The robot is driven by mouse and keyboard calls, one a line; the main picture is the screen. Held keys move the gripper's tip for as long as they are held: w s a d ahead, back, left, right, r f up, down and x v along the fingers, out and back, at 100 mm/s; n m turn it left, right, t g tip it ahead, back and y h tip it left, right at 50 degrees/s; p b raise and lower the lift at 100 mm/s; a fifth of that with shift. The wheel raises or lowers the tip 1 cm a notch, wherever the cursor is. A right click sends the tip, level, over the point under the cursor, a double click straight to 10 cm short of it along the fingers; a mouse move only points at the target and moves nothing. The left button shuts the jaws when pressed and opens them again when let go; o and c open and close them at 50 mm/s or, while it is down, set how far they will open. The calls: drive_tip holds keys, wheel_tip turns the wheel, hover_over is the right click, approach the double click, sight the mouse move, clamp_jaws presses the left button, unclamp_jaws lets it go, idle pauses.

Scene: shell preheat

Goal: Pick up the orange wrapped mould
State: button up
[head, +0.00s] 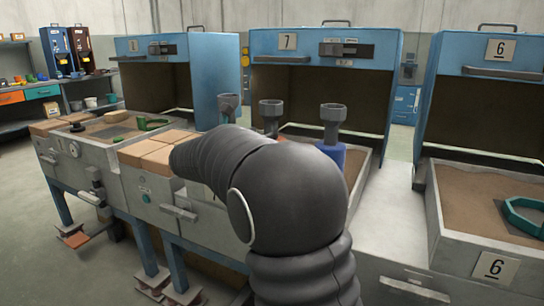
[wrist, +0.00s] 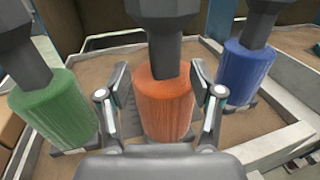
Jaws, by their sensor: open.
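The orange wrapped mould (wrist: 166,108) stands upright in the middle of the wrist view, with a grey neck and cup rising from it. My gripper (wrist: 161,96) is open, with one finger on each side of the orange wrap. A narrow gap seems to show on the left; on the right I cannot tell whether the finger touches. In the head view only the grey cup (head: 271,108) and a sliver of orange show above my arm, which hides the gripper there.
A green wrapped mould (wrist: 55,112) stands close on the left and a blue one (wrist: 245,72) close on the right. They stand in a sand-coloured tray with a pale rim (wrist: 285,138). A blue hood marked 7 (head: 325,48) rises behind. Bin 6 (head: 487,253) is at the right.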

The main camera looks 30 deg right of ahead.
drive_tip(key=x, duration=0.4)
drive_tip(key=shift+s+d, duration=0.15)
drive_tip(key=shift+d, duration=0.1)
clamp_jaws()
